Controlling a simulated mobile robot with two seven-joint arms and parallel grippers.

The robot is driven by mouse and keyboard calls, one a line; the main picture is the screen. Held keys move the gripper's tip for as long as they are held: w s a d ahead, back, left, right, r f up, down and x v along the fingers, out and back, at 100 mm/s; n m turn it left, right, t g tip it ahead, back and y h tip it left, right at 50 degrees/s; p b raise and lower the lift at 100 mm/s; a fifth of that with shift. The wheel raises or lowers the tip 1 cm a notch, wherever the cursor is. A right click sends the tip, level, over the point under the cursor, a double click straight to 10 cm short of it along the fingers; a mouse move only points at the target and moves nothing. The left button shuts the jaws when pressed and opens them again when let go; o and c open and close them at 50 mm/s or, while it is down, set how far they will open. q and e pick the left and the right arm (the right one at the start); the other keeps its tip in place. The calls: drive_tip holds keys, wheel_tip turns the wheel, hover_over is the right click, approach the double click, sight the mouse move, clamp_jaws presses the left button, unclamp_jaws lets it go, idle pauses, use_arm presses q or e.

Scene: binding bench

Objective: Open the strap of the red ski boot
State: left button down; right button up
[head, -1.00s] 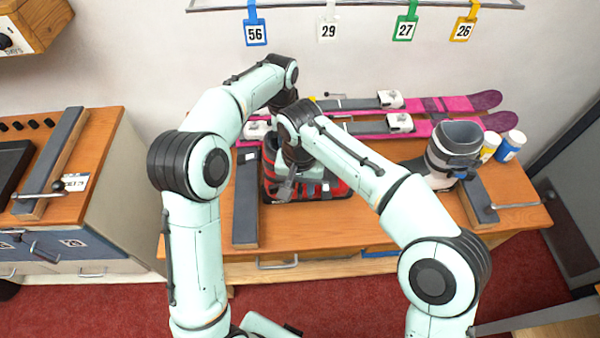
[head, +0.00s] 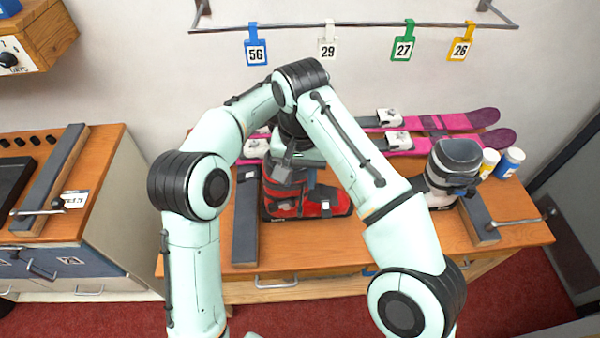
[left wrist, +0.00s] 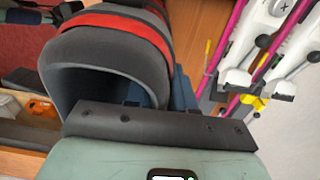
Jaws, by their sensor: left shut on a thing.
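The red ski boot (head: 338,200) stands on the wooden bench, its grey-and-red cuff (head: 283,180) at the left and its toe to the right. The cuff also shows large in the left wrist view (left wrist: 120,45), with a red band around it. The strap's state is not clear.
Pink skis (head: 455,117) lie along the back of the bench. A grey boot (head: 450,165), two small bottles (head: 509,162) and a clamp bar (head: 478,218) stand at the right. A dark bar (head: 245,220) lies left of the red boot. The front middle bench is clear.

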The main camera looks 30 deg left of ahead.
use_arm(q)
drive_tip(key=c, duration=0.9)
unclamp_jaws()
drive_tip(key=r, duration=0.4)
drive_tip(key=r+p, duration=0.1)
drive_tip(key=r, duration=0.3)
drive_tip(key=r+p, duration=0.1)
drive_tip(key=r, duration=0.3)
drive_tip(key=shift+w, duration=0.25)
drive_tip(key=shift+r, duration=0.5)
drive_tip(key=shift+s+r, duration=0.2)
drive_tip(key=shift+s, duration=0.05)
use_arm(e)
drive_tip(key=shift+t, duration=0.3)
drive_tip(key=r, duration=0.2)
drive_tip(key=w+r, duration=0.1)
drive_tip(key=shift+w+r, duration=0.2)
drive_tip(key=shift+r, duration=0.2)
use_arm(q)
drive_tip(key=shift+f, duration=0.1)
